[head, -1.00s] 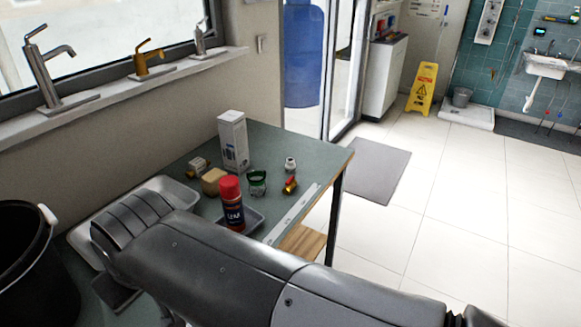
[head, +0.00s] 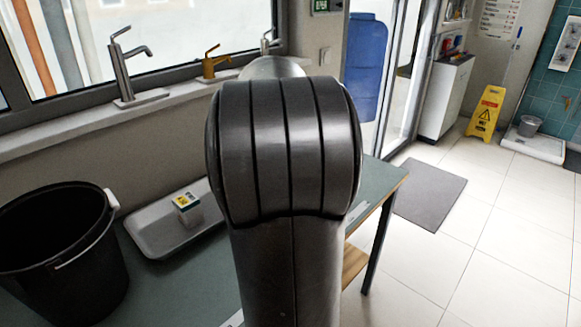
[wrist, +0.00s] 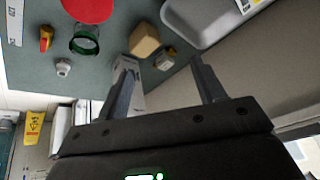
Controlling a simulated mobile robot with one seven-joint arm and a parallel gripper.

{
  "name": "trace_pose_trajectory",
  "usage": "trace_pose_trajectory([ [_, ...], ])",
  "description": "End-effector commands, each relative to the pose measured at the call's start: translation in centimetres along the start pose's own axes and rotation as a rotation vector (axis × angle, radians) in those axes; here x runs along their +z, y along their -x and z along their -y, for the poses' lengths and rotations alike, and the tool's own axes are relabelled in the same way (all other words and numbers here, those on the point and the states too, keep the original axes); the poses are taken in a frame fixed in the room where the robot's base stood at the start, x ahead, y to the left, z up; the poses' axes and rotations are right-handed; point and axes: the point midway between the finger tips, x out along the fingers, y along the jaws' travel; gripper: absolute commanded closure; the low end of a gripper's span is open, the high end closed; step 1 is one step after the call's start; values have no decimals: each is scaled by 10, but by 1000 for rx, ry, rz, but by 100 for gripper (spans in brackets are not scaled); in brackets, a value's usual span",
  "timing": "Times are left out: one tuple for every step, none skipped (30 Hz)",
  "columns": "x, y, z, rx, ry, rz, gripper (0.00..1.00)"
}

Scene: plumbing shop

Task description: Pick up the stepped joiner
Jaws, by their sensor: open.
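A small pale grey-white fitting (wrist: 63,66), which looks like the stepped joiner, sits on the green table top at the left of the wrist view. I cannot be sure of its shape at this size. My gripper (wrist: 162,63) is open, its two fingers pointing up the wrist picture, with nothing held between them. The fitting lies apart from the fingers, to their left. Another small fitting, grey and yellowish (wrist: 166,60), shows beyond the gap between the fingertips. In the head view my arm hides the gripper and this part of the table.
Near the fitting are a red-yellow valve (wrist: 46,38), a green-rimmed clear piece (wrist: 85,40), a red-capped can (wrist: 88,8) and a tan block (wrist: 145,38). A tall white box (wrist: 130,92) stands partly behind the left finger. A white tray (head: 150,240) and black bucket (head: 60,250) stand left.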

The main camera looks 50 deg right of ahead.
Motion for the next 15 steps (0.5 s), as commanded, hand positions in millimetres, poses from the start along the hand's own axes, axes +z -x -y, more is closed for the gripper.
trace_pose_trajectory([
  [-12, -14, -24, 19, -32, 4, 37],
  [-19, -20, -37, 29, -48, 3, 37],
  [-27, -29, -55, 43, -68, 4, 37],
  [-32, -36, -69, 53, -83, 3, 37],
  [-38, -42, -83, 63, -98, 2, 37],
  [-44, -51, -102, 78, -117, 2, 37],
  [-48, -58, -117, 89, -132, 3, 37],
  [-51, -65, -132, 100, -144, 3, 37],
  [-55, -74, -152, 115, -163, 3, 37],
  [-58, -81, -168, 127, -176, 3, 37],
  [-59, -88, -183, 138, -189, 5, 37],
  [-61, -97, -203, 152, -204, 6, 37],
  [-62, -103, -217, 162, -215, 7, 37],
  [-62, -109, -231, 173, -225, 8, 37],
  [-62, -117, -248, 185, -237, 9, 37],
])
